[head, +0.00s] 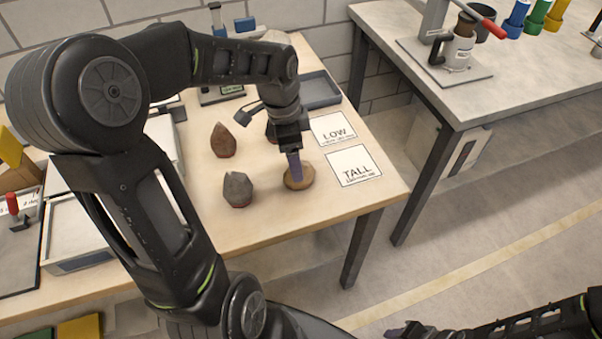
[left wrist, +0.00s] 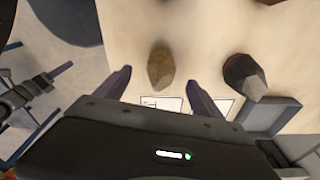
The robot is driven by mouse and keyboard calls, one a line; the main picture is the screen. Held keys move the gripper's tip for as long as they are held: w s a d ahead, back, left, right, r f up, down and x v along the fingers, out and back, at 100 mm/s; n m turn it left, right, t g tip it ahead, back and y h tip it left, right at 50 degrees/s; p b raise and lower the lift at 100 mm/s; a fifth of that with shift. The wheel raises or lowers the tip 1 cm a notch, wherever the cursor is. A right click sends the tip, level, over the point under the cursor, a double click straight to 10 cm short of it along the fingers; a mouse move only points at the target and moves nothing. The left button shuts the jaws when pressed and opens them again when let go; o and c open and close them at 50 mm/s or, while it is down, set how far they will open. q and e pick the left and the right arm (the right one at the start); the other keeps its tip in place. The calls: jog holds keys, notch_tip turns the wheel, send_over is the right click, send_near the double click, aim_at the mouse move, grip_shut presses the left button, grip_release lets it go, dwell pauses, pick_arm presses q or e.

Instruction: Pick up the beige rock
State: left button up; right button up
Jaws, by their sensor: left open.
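The beige rock (head: 302,182) lies on the wooden table, left of the TALL card (head: 354,166). My left gripper (head: 294,172) points down over it, its purple fingers overlapping the rock in the head view. In the left wrist view, the tan rock (left wrist: 161,67) shows between the two spread fingertips, with clear gaps on both sides. The left gripper is open and holds nothing. Whether its fingers reach down beside the rock is unclear. My right gripper (head: 401,331) shows only partly at the bottom edge of the head view.
A grey rock (head: 238,188) and a brown rock (head: 222,141) stand to the left. A dark reddish rock (head: 271,131) is partly hidden behind my left gripper. The LOW card (head: 333,128) and a grey tray (head: 320,89) lie farther back. The table's front right corner is clear.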

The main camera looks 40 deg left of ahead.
pick_arm(q)
jog(key=shift+w+d+f, duration=0.1)
jog(key=shift+w+f, duration=0.05)
jog(key=shift+f, duration=1.15)
jog(key=f, duration=0.5)
jog(key=shift+w+d+f, duration=0.1)
jog(key=shift+w+d, duration=0.2)
jog(key=shift+w, duration=0.1)
jog(key=shift+c, duration=0.2)
grip_shut()
